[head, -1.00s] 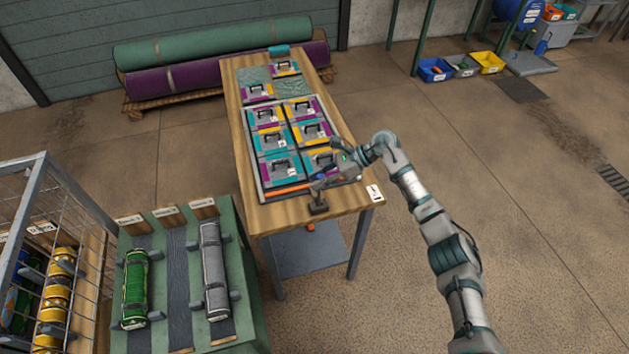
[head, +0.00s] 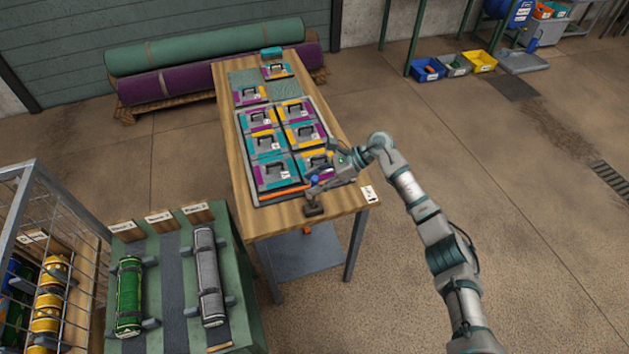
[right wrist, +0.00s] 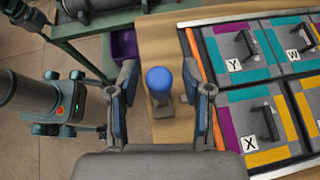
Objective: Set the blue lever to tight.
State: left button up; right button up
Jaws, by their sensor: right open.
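The blue lever stands at the near end of the wooden table, with a round blue knob (right wrist: 160,80) on top and a dark base (head: 314,210). My right gripper (head: 322,182) is open at the near right corner of the table, close to the lever. In the right wrist view its two fingers stand apart, one on each side of the blue knob (head: 314,180), with a visible gap on both sides. I cannot read any tight marking. My left gripper is not in view.
A framed tray (head: 250,197) of purple, teal and yellow panels with black handles lies beside the lever, with an orange strip (right wrist: 193,55) along its edge. A green bench (head: 247,310) with rolled rugs stands at the lower left. Open floor lies to the right.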

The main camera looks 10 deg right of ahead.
jog(key=v, duration=1.2)
jog(key=shift+w+f, duration=0.1)
jog(key=shift+f, duration=0.05)
